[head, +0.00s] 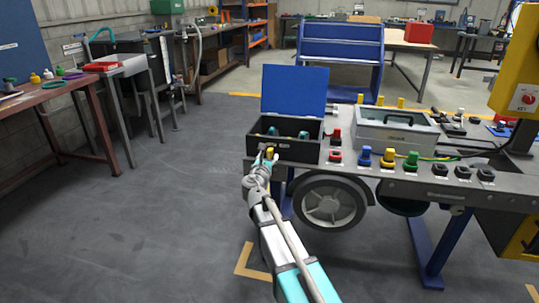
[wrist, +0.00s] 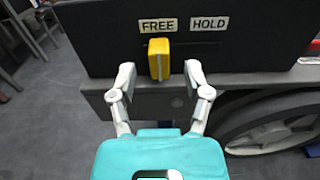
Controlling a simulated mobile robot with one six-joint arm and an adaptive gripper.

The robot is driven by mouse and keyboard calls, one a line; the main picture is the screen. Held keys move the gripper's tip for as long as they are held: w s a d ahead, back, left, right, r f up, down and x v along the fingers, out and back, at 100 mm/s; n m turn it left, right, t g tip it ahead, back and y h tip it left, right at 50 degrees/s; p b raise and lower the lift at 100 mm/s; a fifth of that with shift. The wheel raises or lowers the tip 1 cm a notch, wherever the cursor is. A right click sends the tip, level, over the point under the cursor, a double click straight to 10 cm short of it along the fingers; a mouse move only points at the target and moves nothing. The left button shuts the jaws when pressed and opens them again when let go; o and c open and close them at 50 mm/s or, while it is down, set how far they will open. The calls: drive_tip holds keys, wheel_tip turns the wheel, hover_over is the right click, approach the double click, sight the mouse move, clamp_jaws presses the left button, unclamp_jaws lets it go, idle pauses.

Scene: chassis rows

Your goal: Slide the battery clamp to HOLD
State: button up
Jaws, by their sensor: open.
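The battery clamp is a yellow block (wrist: 159,59) on the front of a dark box (wrist: 100,45). It sits below the FREE label (wrist: 157,25), with the HOLD label (wrist: 209,23) up and to its right. My gripper (wrist: 159,72) is open, one finger on each side of the clamp with a gap on both sides. In the head view the clamp (head: 270,151) is a small yellow spot at the box's front, partly behind my gripper (head: 263,158). The box (head: 285,150) has its blue lid (head: 294,92) raised, with teal parts inside.
The box stands at the left end of a grey chassis (head: 400,181) with a wheel (head: 330,203) below. Red, blue, yellow and green connectors (head: 388,158) and a grey case (head: 397,129) lie to the right. Open floor (head: 170,200) is on the left.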

drive_tip(key=shift+x, duration=1.25)
drive_tip(key=shift+c, duration=0.3)
clamp_jaws()
